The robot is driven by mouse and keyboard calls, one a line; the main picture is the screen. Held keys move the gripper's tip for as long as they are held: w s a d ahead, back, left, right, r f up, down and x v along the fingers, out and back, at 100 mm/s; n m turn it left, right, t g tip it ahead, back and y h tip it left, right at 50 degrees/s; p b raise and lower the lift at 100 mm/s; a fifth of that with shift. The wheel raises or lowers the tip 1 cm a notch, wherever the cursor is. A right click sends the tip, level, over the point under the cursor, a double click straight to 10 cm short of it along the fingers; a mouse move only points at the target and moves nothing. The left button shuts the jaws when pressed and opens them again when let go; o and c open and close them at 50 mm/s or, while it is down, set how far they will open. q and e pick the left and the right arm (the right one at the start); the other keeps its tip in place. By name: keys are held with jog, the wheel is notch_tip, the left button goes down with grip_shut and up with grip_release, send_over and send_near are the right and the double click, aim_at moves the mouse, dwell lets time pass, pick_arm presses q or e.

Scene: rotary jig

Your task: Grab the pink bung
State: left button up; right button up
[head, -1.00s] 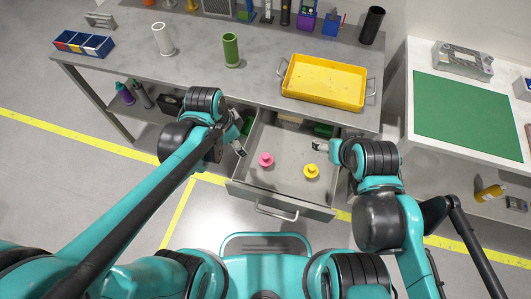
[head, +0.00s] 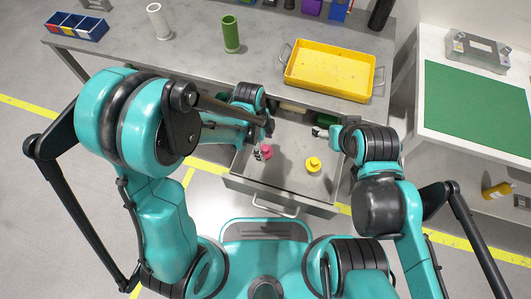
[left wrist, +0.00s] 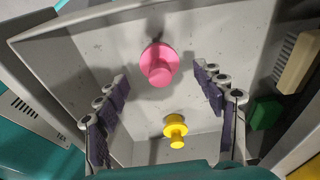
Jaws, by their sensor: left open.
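The pink bung (head: 267,151) stands in the open drawer (head: 284,195), left of the yellow bung (head: 313,164). My left gripper (head: 262,143) is over the drawer beside the pink bung and partly covers it in the head view. In the left wrist view the pink bung (left wrist: 159,66) lies beyond the fingertips, roughly centred between the open, empty fingers (left wrist: 162,80). The yellow bung (left wrist: 175,130) shows lower in that view. My right gripper (head: 322,132) is at the drawer's right side, near its back; its finger gap is too small to judge.
The drawer hangs out below a grey workbench. On the bench are a yellow tray (head: 290,87), a green tube (head: 230,34), a white tube (head: 159,22) and a blue-walled bin (head: 75,31). A green block (left wrist: 265,113) lies at the drawer's back.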

pick_arm(q)
jog(key=f, duration=0.2)
jog(key=shift+d+f+b, duration=0.2)
jog(key=shift+f+b, duration=0.1)
jog(key=shift+b, duration=0.05)
jog(key=shift+s, duration=0.1)
jog(key=c, duration=1.2)
jog(key=shift+r, duration=0.15)
